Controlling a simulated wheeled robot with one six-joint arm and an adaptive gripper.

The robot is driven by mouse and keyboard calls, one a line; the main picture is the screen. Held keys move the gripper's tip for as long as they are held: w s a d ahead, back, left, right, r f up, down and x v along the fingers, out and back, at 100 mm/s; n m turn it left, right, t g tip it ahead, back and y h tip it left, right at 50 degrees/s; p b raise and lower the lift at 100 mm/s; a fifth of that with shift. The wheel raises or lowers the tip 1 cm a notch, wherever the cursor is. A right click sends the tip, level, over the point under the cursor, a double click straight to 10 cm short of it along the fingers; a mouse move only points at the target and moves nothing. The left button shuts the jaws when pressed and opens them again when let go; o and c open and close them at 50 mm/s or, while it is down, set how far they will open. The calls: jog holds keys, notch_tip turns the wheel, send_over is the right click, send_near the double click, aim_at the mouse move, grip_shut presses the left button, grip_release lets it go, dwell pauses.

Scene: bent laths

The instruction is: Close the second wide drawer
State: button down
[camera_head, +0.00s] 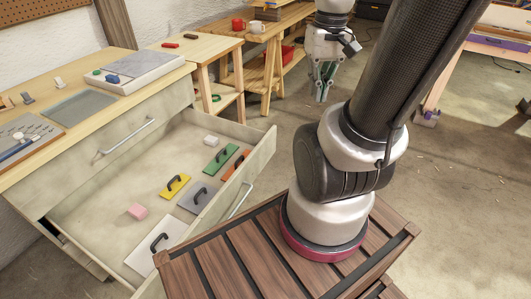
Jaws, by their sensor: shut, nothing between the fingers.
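A pale wooden cabinet has a wide drawer (105,222) pulled far out, below a shut upper drawer (122,143) with a bar handle. The open drawer's front runs close beside my base, and its bar handle (240,199) shows on the outer face. Inside lie several flat plates with black handles, a pink block (136,211) and a white block (211,140). My gripper (322,97) is shut and empty, pointing down over the floor, well to the right of the drawer and touching nothing. The near end of the drawer front is partly hidden by my base.
The cabinet top bears a grey tray (165,70), a flat dark sheet (80,110) and small tools. A wooden bench (290,22) with a red mug (238,24) stands behind. Another table (497,42) is at the far right. The floor (455,200) on the right is mostly clear.

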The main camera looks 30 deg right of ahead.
jog(key=w+d+f+m+g+y, duration=0.1)
jog(key=d+f+m+g+y, duration=0.15)
jog(key=f+m+y, duration=0.8)
jog(key=m+t+h, duration=0.5)
jog(key=m+t, duration=0.8)
jog(key=m, duration=0.3)
send_near(264, 147)
jog(key=shift+n+g, duration=0.25)
jog(key=shift+r+x, duration=0.2)
jog(key=shift+x, duration=2.6)
jog(key=shift+w, duration=0.15)
jog(key=shift+a, duration=0.1)
